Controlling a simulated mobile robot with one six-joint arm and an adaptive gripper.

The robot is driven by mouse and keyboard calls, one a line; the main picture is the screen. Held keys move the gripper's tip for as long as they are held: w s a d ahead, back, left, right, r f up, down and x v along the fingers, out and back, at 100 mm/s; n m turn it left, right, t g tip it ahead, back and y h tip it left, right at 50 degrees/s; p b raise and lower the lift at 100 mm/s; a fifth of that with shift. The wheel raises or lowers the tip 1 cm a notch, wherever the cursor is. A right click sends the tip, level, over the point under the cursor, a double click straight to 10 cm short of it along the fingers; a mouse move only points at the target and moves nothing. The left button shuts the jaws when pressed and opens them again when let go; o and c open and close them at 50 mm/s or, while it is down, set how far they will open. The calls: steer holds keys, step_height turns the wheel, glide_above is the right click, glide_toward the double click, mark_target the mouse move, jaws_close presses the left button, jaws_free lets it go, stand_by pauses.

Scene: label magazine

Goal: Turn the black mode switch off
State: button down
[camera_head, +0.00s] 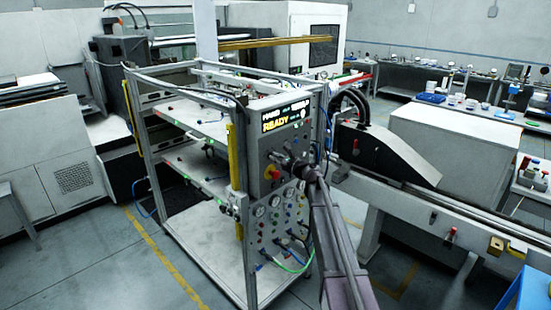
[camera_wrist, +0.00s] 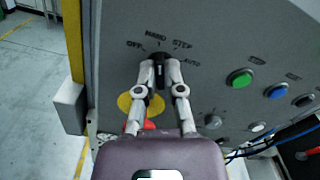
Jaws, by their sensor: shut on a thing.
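The black mode switch (camera_wrist: 159,57) is on the grey panel in the wrist view, below the printed words OFF, HAND, STEP and AUTO. OFF is at the left of the arc and AUTO at the right. My gripper (camera_wrist: 160,70) is shut on the switch knob, one fingertip on each side. The fingers hide part of the knob, and I cannot tell exactly which word it points to. In the head view my gripper (camera_head: 283,160) is against the front panel of the framed cart, and the switch is hidden there.
A yellow disc (camera_wrist: 125,103) with a red button (camera_wrist: 149,125) is just below the switch, partly behind my fingers. Green (camera_wrist: 240,78) and blue (camera_wrist: 277,90) buttons are to the right. A lit display (camera_head: 285,117) reading READY is above. Blue hoses (camera_wrist: 262,147) hang lower right.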

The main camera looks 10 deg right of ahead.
steer(key=shift+n, duration=0.3)
steer(key=n, duration=0.3)
steer(key=shift+a+n, duration=0.1)
steer(key=shift+n, duration=0.3)
steer(key=shift+f+n, duration=0.1)
steer(key=shift+n, duration=2.2)
steer(key=c, duration=0.8)
jaws_free()
steer(key=shift+o, duration=0.2)
steer(key=shift+s, duration=0.1)
steer(key=v, duration=1.2)
